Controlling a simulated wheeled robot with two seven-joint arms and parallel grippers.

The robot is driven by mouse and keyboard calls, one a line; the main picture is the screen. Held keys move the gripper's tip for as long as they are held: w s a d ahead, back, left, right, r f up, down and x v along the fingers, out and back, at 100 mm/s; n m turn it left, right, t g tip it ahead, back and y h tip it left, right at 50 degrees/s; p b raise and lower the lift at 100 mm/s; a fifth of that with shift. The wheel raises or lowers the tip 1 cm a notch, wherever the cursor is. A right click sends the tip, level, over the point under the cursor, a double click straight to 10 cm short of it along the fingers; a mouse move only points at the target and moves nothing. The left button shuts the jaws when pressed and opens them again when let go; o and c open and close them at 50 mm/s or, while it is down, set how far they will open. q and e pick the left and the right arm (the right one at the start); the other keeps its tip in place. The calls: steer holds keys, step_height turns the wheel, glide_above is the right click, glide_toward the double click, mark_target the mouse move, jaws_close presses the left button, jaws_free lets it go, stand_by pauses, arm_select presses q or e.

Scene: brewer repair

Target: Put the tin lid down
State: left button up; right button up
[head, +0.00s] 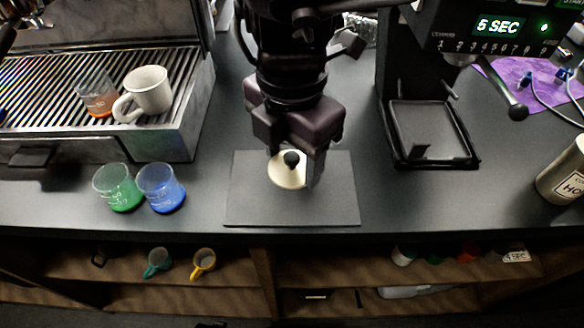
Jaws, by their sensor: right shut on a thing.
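The tin lid (287,176) is a cream disc with a black knob (291,158) on top. My right gripper (293,165) comes down from the top centre of the head view and is shut on the lid at its knob. The lid is over the dark grey mat (338,206) on the counter. I cannot tell whether the lid touches the mat. No tin shows under it. My left gripper is not in view.
Green (118,188) and blue (161,187) glass cups stand left of the mat. An espresso machine tray (192,100) holds a white mug (147,93) and a glass. A grinder (431,135) stands right, with a steel canister (564,174) at the far right. The mat's right part is clear.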

mark_target(292, 170)
step_height(292, 170, down, 4)
steer(key=shift+r, duration=0.2)
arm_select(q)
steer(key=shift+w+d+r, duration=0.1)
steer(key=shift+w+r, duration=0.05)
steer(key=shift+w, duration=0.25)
arm_select(e)
steer(key=shift+f, duration=0.1)
steer(key=o, duration=0.9)
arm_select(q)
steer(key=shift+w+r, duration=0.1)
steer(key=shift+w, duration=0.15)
arm_select(e)
steer(key=shift+o, duration=0.2)
